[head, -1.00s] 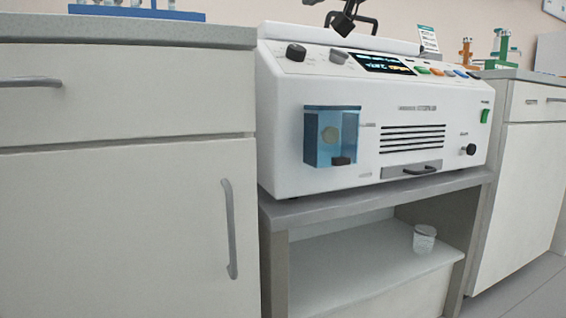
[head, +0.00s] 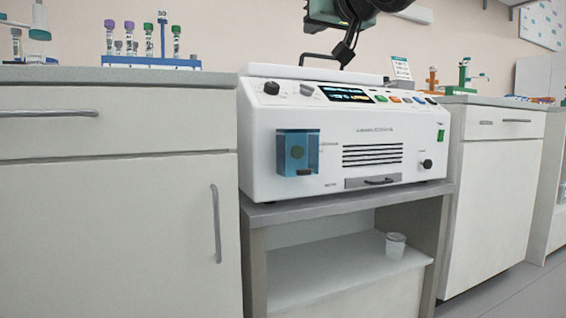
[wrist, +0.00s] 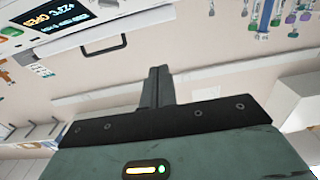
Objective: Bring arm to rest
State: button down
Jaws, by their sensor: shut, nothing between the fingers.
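My gripper (head: 345,48) hangs at the top of the head view, above the lid of the white machine (head: 255,160) and in front of the wall. In the wrist view its two dark fingers (wrist: 157,75) are pressed together with nothing between them. The green-grey gripper body fills the bottom of that view. Only the end of my arm shows in the head view; the rest is cut off by the top edge. The machine's dark lid handle (head: 308,60) stands up near the fingers; I cannot tell whether they touch.
A blue rack (head: 150,62) with several capped tubes stands on the left counter (head: 110,75). A clear cup (head: 395,245) sits on the shelf under the machine. The floor at the lower right is clear.

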jog(key=s+f+g+h+p, duration=0.1)
jog(key=s+f+g+p, duration=0.25)
jog(key=f, duration=0.35)
jog(key=s+a+f+n+g+h+p, duration=0.1)
jog(key=s+f+g+p, duration=0.1)
jog(key=s+f+p, duration=0.35)
jog(key=s+f+g+h+p, duration=0.1)
jog(key=s+f+g+p, duration=0.15)
jog(key=f, duration=0.65)
jog(key=s+d+f+n+g+h+p, duration=0.1)
jog(key=s+d+f+g+p, duration=0.25)
jog(key=s, duration=0.45)
jog(key=s+d+f+g+h+p, duration=0.1)
jog(key=s+d+f+g+p, duration=0.2)
jog(key=s, duration=0.5)
jog(key=s+d+f+n+g+h+p, duration=0.1)
jog(key=s+d+f+g, duration=0.15)
jog(key=s+f, duration=0.35)
notch_tip(320, 180, up, 38)
jog(key=p, duration=3.7)
jog(key=shift+s+r, duration=0.2)
jog(key=shift+s, duration=0.15)
